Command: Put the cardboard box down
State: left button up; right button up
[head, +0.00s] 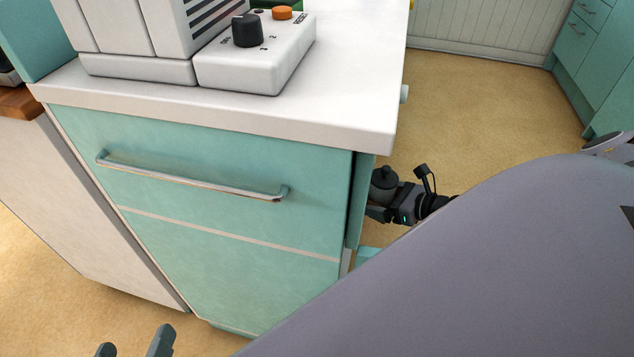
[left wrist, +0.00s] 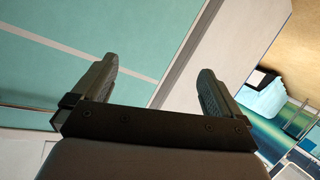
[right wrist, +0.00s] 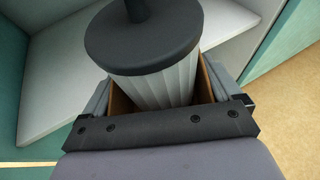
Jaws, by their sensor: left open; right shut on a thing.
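In the right wrist view, brown cardboard walls (right wrist: 121,104) show between the fingers of my right gripper (right wrist: 165,98), which is shut on the cardboard box. A pale ribbed canister with a dark knobbed lid (right wrist: 143,45) stands in the box and hides most of it. In the head view, my right gripper (head: 378,213) is beside the counter's right side, with the lidded canister (head: 384,183) above it; the box itself is hidden there. My left gripper (head: 134,346) is open and empty low in front of the cabinet; it also shows in the left wrist view (left wrist: 158,75).
A white surface (right wrist: 70,80) between teal panels lies just beyond the held box. A teal cabinet (head: 200,165) with a bar handle (head: 190,180) carries a white counter (head: 340,105) and a white appliance (head: 265,60). Open floor (head: 470,105) lies to the right.

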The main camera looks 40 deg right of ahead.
jog(key=w+a+b, duration=0.1)
jog(key=w, duration=0.4)
jog(key=w+a+b, duration=0.2)
jog(key=w, duration=0.3)
jog(key=w+a+b, duration=0.1)
jog(key=w, duration=0.3)
jog(key=shift+w+a+f, duration=0.1)
jog(key=shift+w+a, duration=0.05)
jog(key=shift+w, duration=0.25)
jog(key=shift+w+a+b, duration=0.2)
jog(key=shift+w+b, duration=0.25)
jog(key=shift+w, duration=0.25)
notch_tip(320, 180, down, 3)
jog(key=shift+w+r+b, duration=0.1)
jog(key=shift+w+b, duration=0.05)
jog(key=shift+b, duration=0.7)
pick_arm(q)
jog(key=a+m+t, duration=0.1)
jog(key=s+a+m+t+y, duration=0.1)
jog(key=a, duration=0.1)
jog(key=shift+a+t, duration=0.25)
jog(key=shift+t, duration=0.15)
pick_arm(e)
jog(key=shift+f, duration=0.25)
jog(key=shift+f, duration=0.15)
jog(key=o, duration=0.7)
